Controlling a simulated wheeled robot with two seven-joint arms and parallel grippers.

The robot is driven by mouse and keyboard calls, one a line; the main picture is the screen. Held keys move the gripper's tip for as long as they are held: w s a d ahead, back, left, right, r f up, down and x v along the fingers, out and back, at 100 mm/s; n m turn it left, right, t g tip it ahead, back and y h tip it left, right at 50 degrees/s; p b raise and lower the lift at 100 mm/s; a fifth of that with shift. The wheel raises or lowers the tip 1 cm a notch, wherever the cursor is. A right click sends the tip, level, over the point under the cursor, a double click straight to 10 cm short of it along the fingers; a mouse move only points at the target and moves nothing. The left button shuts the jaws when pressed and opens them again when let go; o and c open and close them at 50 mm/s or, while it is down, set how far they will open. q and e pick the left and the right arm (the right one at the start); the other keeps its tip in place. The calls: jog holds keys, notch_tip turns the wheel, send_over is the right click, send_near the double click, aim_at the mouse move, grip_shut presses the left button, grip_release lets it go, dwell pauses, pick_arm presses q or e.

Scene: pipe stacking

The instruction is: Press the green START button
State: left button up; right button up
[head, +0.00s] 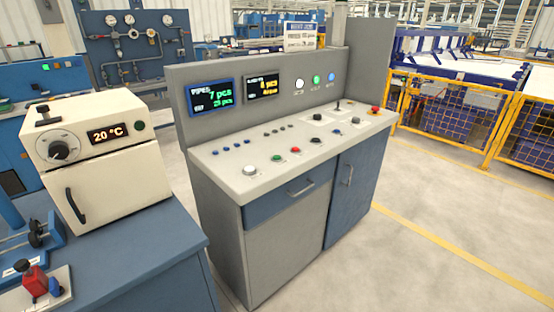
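A grey control console (220,178) stands in the middle of the head view. On its sloped desk is a small green button (277,158), with a red button (295,150) to its right and a larger pale button (249,170) to its left. Any label by the green button is too small to read. A green lamp or button (316,79) also shows on the upright panel, between a white one (299,83) and a blue one (331,77). Neither of my grippers is in view, and nothing touches the buttons.
A cream oven (120,180) stands on a blue bench (150,250) at the left, near the console. Two displays (210,95) are on the console panel. Yellow fencing (440,110) stands behind at the right. The floor (400,250) in front right is clear.

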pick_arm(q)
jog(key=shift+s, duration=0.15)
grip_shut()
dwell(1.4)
